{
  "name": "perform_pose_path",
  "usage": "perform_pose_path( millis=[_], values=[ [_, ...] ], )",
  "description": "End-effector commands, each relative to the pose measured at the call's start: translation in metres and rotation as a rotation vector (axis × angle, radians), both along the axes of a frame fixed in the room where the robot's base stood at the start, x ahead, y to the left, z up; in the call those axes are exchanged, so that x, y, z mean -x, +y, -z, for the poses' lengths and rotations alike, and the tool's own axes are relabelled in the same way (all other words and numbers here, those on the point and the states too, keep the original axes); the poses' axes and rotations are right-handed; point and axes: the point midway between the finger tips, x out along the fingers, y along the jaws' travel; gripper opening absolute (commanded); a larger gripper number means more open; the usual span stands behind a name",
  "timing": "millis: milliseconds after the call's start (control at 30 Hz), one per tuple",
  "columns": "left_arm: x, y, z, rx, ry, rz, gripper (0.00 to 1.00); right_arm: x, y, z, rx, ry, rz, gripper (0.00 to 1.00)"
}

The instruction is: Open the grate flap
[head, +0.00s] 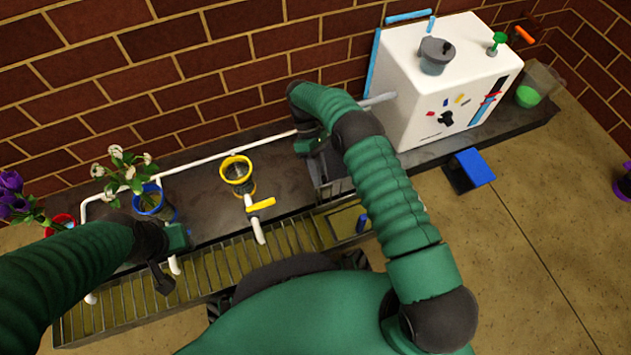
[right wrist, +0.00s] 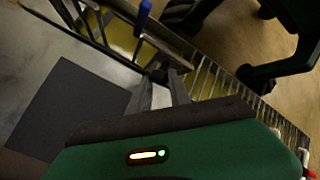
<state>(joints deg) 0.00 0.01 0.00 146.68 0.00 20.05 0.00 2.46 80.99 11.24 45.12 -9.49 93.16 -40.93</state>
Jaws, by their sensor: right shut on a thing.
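The grate (head: 215,270) is a long barred trough along the front of the dark counter. The grate flap (head: 332,186) is a dark barred panel near its right end, and it looks raised beside a stretch of trough with few bars. A blue-topped post (head: 361,222) stands at that stretch; it also shows in the right wrist view (right wrist: 143,15). My right gripper (right wrist: 159,85) is shut on a dark part of the flap's frame; my arm hides part of this in the head view. My left gripper (head: 162,277) hangs over the trough's left part; its jaws are unclear.
A white machine (head: 440,85) stands at the counter's right. A yellow-rimmed container (head: 238,175) with a yellow-handled valve (head: 262,204) is mid-counter. A blue-rimmed vase (head: 150,200) with white flowers and purple flowers (head: 15,200) are at left. A blue pedal (head: 472,168) is on the floor.

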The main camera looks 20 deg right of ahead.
Motion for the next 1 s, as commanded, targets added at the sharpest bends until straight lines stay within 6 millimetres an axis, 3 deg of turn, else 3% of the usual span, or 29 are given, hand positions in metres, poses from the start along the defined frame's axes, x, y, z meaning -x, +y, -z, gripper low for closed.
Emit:
perform_pose_path(
  millis=[33, 400, 433, 567, 833, 1000],
  values=[
    [0.000, 0.000, 0.003, 0.000, 0.000, 0.000, 0.36, 0.003, -0.011, 0.006, 0.022, 0.012, -0.002, 0.00],
    [0.000, 0.000, 0.002, 0.000, 0.000, 0.000, 0.36, 0.005, -0.012, 0.005, 0.023, 0.022, -0.002, 0.00],
    [0.000, 0.000, 0.002, 0.000, 0.000, 0.000, 0.36, 0.005, -0.011, 0.005, 0.023, 0.022, -0.002, 0.27],
    [0.000, 0.000, 0.002, 0.000, 0.000, 0.000, 0.36, 0.005, -0.011, 0.004, 0.023, 0.024, -0.004, 0.44],
    [0.000, 0.000, 0.000, 0.000, 0.000, 0.000, 0.36, 0.005, -0.009, 0.000, 0.022, 0.025, -0.006, 0.45],
    [0.000, 0.000, -0.026, 0.000, 0.000, 0.000, 0.36, 0.004, -0.010, -0.026, 0.022, 0.021, -0.004, 0.45]
  ],
)
